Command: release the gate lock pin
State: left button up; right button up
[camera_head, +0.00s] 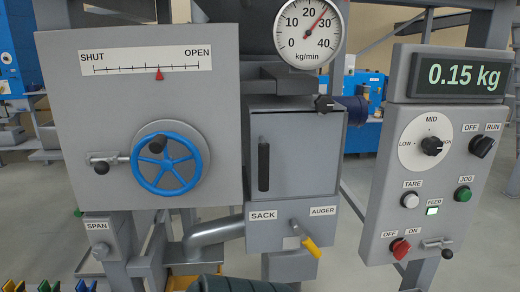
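The gate panel (65,120) is a grey box at the left with a SHUT–OPEN scale (145,62). Its red pointer (159,74) stands a little right of the scale's middle. A blue handwheel (139,175) with a dark knob sits below. Left of the wheel, a metal pin (118,160) in a small bracket points at the wheel's rim; a black ball (101,169) hangs from its left end. This appears to be the gate lock pin. I cannot tell whether its tip engages the wheel. Neither of my grippers is in view.
A grey door with a black handle (263,165) is in the middle, with a yellow lever (309,246) below it. The control panel (380,215) at the right reads 0.15 kg and has a similar small latch (436,243). A dark ribbed object (235,284) shows at the bottom.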

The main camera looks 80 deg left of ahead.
aim_at(102, 167)
jog(key=u, duration=3.55)
